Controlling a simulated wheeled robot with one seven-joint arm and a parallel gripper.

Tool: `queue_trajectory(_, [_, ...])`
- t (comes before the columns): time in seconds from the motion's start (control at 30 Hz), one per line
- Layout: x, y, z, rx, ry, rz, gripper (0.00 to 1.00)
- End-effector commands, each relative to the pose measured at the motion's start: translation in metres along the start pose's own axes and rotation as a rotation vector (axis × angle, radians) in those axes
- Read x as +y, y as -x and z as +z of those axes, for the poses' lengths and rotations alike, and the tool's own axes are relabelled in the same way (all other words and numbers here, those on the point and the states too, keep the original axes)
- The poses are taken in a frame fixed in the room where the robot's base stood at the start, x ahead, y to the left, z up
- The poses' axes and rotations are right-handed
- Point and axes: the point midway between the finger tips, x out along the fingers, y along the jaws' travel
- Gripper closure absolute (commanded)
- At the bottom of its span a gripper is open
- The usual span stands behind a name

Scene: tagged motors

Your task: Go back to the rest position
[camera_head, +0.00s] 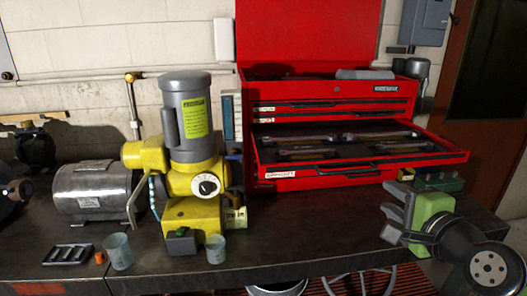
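My gripper (392,214) is at the right, in front of the bench's right end. It has grey fingers pointing left, a green body and a black wrist. I see nothing held in it, but the angle does not show clearly whether the fingers are apart. A yellow and grey upright motor unit (190,140) stands on the bench left of centre, with a yellow-green tag (195,119) on its grey body. A silver motor (92,188) lies to its left. My gripper is well to the right of both and touches neither.
A red toolbox (340,107) with an open drawer of wrenches (350,143) stands behind my gripper. Two small cups (118,250) (215,248) and a metal rack (68,254) sit near the bench's front. The dark bench top (320,222) is clear between motor and gripper.

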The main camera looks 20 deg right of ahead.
Motion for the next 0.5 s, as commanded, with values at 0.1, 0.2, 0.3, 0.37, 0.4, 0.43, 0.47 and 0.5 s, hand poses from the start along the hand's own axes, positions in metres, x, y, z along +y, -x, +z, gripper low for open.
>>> queue_trajectory(0.1, [0.0,-0.001,0.003,-0.007,0.009,0.006,0.64])
queue_trajectory(0.2, [0.005,-0.011,0.033,-0.073,0.106,0.065,0.64])
queue_trajectory(0.3, [0.021,-0.018,0.092,-0.213,0.333,0.186,0.64])
queue_trajectory(0.37, [0.036,-0.014,0.13,-0.313,0.505,0.261,0.64])
queue_trajectory(0.4, [0.047,-0.006,0.153,-0.383,0.626,0.306,0.64])
queue_trajectory(0.43, [0.055,0.001,0.169,-0.435,0.72,0.337,0.64])
queue_trajectory(0.47, [0.064,0.01,0.183,-0.489,0.816,0.366,0.64])
queue_trajectory(0.5, [0.075,0.025,0.2,-0.56,0.947,0.4,0.64])
